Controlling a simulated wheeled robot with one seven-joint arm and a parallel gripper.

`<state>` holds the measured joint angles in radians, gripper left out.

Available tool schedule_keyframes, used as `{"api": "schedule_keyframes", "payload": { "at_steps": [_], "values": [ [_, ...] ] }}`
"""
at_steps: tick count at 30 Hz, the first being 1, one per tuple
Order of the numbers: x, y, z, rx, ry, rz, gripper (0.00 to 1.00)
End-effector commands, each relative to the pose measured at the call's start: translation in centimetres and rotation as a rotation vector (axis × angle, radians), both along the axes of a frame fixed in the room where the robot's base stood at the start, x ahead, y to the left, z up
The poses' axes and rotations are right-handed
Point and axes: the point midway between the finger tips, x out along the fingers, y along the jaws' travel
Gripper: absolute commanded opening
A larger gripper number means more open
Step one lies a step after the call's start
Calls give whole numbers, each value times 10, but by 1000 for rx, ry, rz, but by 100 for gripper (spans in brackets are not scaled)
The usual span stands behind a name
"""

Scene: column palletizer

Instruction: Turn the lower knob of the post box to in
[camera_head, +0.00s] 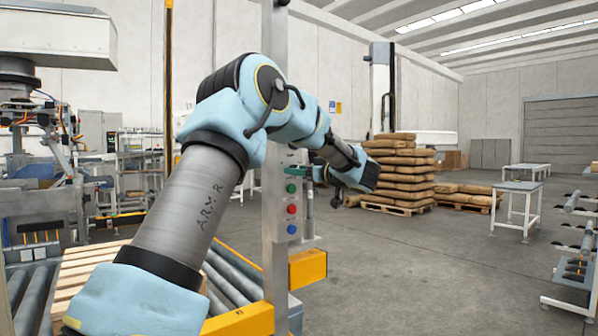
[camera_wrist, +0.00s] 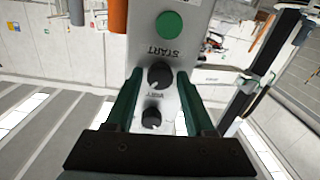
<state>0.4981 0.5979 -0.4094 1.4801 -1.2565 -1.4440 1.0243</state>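The post box (camera_head: 283,222) is a grey panel on the upright post, with green, red and blue buttons below my gripper in the head view. The wrist view shows the panel (camera_wrist: 193,45) upside down, with a green START button and two black knobs. The lower knob (camera_wrist: 160,75) is the one nearer the green button. The upper knob (camera_wrist: 151,117) sits closer to my palm in the picture. My gripper (camera_wrist: 160,73) is open, its green fingertips on either side of the lower knob with small gaps showing. I cannot read the knob's setting. In the head view my gripper (camera_head: 318,173) hides the knobs.
A yellow guard (camera_head: 307,268) stands by the post's foot, with a roller conveyor (camera_head: 235,285) to the left. Stacked sacks (camera_head: 400,170) on a pallet stand behind. The grey floor to the right is open up to a small table (camera_head: 518,187).

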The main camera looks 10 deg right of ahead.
Motion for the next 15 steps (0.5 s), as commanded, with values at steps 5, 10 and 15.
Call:
{"api": "schedule_keyframes", "payload": {
  "at_steps": [5,10,15],
  "values": [
    [0,0,0,0,0,0,32],
    [0,0,0,0,0,0,13],
    [0,0,0,0,0,0,0]
  ]
}}
